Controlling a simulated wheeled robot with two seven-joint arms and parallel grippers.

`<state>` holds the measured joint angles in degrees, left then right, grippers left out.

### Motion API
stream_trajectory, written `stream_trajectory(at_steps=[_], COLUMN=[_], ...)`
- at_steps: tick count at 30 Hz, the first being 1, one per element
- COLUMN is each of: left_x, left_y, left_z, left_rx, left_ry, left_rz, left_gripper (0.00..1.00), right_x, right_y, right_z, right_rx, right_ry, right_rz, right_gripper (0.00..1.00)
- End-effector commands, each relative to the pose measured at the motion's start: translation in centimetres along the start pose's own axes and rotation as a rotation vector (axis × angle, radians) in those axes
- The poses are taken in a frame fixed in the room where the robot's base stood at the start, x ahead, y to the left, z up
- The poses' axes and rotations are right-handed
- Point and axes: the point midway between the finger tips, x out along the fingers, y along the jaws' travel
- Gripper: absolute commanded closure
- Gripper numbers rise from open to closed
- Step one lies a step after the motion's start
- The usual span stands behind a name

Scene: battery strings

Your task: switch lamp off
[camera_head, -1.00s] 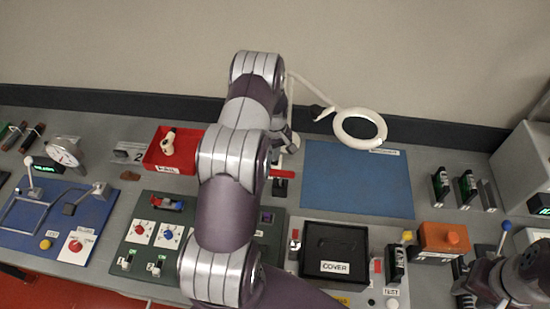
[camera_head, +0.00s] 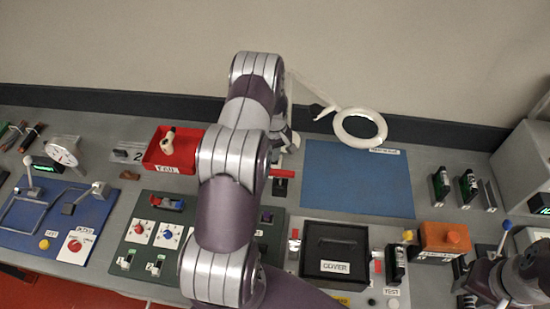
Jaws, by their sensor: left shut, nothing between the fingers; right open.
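The ring lamp (camera_head: 359,127) hangs over the back of the blue mat, on a pale arm that rises from a base at the back. The ring looks whitish; I cannot tell clearly whether it is lit. My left arm crosses the middle of the view. My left gripper (camera_head: 287,142) is shut and empty close by the lamp's base, mostly hidden behind my arm. The lamp's switch cannot be made out there. My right gripper (camera_head: 492,290) is open, low at the right edge, away from the lamp and partly cut off.
A blue mat (camera_head: 357,180) lies bare beneath the lamp. A red tray (camera_head: 170,152) stands left of my arm. A black box marked COVER (camera_head: 335,250) and an orange block (camera_head: 444,237) stand in front. A green switch panel (camera_head: 150,235) lies front left.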

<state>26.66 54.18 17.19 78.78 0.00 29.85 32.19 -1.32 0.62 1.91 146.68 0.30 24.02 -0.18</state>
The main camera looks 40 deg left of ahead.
Motion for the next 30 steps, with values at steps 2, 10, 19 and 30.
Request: stream_trajectory(at_steps=[2, 10, 19, 30], left_x=[0.2, 0.6, 1.1, 1.6], left_y=[0.0, 0.0, 0.0, 0.0], left_z=[0.0, 0.0, 0.0, 0.0], left_rx=[0.000, 0.000, 0.000, 0.000], left_ry=[0.000, 0.000, 0.000, 0.000], left_rz=[0.000, 0.000, 0.000, 0.000], left_gripper=[1.00, 1.00, 1.00, 1.00], right_x=[0.2, 0.5, 0.8, 1.3], right_y=[0.0, 0.0, 0.0, 0.0], right_z=[0.0, 0.1, 0.1, 0.1], right_rx=[0.000, 0.000, 0.000, 0.000], right_ry=[0.000, 0.000, 0.000, 0.000], right_rz=[0.000, 0.000, 0.000, 0.000], right_gripper=[0.57, 0.57, 0.57, 0.57])
